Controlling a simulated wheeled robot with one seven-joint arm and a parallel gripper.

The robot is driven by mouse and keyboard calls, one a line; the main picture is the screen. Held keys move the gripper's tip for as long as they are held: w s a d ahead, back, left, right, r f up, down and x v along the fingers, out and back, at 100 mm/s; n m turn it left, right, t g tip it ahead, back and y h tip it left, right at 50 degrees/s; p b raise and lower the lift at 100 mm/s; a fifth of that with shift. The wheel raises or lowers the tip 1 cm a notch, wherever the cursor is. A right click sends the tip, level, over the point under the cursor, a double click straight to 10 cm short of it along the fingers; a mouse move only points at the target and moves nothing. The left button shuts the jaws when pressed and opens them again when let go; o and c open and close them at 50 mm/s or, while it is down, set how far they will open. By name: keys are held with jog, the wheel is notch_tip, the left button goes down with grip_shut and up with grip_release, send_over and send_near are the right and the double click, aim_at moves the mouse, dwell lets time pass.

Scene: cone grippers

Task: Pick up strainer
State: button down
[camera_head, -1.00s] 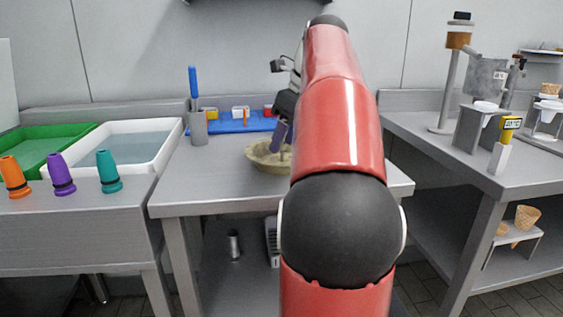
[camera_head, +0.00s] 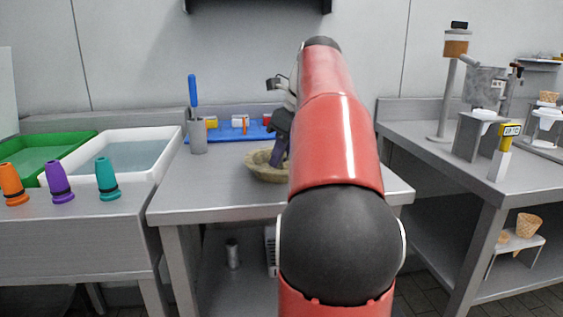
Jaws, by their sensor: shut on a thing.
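A tan, round, shallow bowl-like thing (camera_head: 259,172), which seems to be the strainer, is at the middle steel table, left of my red arm. My gripper (camera_head: 278,160) points down at it, with a dark purple-grey finger reaching inside its rim. The gripper is shut on it, but my arm hides its right side and most of the grip. I cannot tell whether it rests on the table or is slightly raised.
A grey cup (camera_head: 198,145) with a blue-handled tool and a blue tray (camera_head: 228,132) stand behind. Orange, purple (camera_head: 59,182) and teal cones stand left, before a water basin (camera_head: 168,158). A right counter (camera_head: 425,152) holds dispensers. Bare tabletop lies left of the bowl.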

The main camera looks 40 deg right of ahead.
jog(key=shift+r, duration=0.1)
notch_tip(320, 180, up, 8)
jog(key=shift+w+r+p, duration=0.1)
jog(key=shift+p, duration=0.9)
jog(key=shift+r, duration=0.8)
